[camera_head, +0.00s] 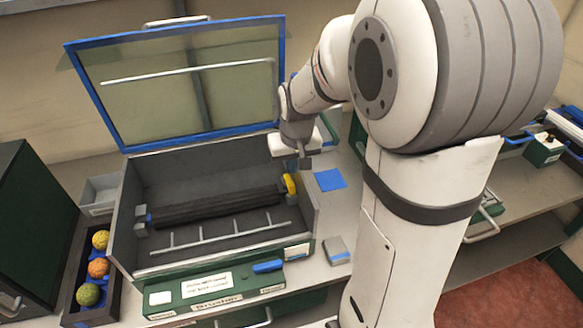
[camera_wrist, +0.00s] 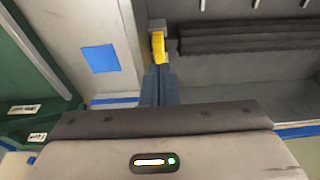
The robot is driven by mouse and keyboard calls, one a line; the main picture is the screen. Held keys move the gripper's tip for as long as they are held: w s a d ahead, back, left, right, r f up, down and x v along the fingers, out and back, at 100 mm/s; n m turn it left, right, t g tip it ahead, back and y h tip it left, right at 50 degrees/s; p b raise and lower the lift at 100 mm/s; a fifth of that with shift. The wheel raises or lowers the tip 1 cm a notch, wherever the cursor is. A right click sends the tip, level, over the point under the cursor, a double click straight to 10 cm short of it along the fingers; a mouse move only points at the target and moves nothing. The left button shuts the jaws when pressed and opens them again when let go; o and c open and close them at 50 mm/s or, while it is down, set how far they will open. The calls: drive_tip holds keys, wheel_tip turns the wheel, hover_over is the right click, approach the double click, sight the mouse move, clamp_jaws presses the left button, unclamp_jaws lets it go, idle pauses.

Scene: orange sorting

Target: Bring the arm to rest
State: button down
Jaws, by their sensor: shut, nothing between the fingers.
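My arm stands at the right in the head view and reaches left toward the open machine. My gripper (camera_head: 304,162) points down by the machine's right wall, near its back corner. In the wrist view, my gripper (camera_wrist: 159,72) is shut with nothing held. Its fingertips show just below the yellow piece (camera_wrist: 158,46) at the end of the dark roller (camera_wrist: 240,38). The yellow piece also shows in the head view (camera_head: 290,184). I cannot tell how far above the wall the fingers are.
The machine's blue-framed lid (camera_head: 185,85) stands open behind. A dark tray (camera_head: 97,312) with three round fruits, yellow, orange and green, lies at the left. A blue square (camera_head: 330,180) and a small grey block (camera_head: 338,251) lie on the bench to the machine's right.

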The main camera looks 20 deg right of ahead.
drive_tip(key=s+b+v, duration=0.1)
drive_tip(key=s+v, duration=0.1)
drive_tip(key=v, duration=0.7)
drive_tip(key=s+f, duration=0.2)
drive_tip(key=s, duration=1.2)
drive_tip(key=shift+s+a+f+t, duration=0.15)
drive_tip(key=shift+a+f+t, duration=0.2)
drive_tip(key=shift+a+t, duration=0.1)
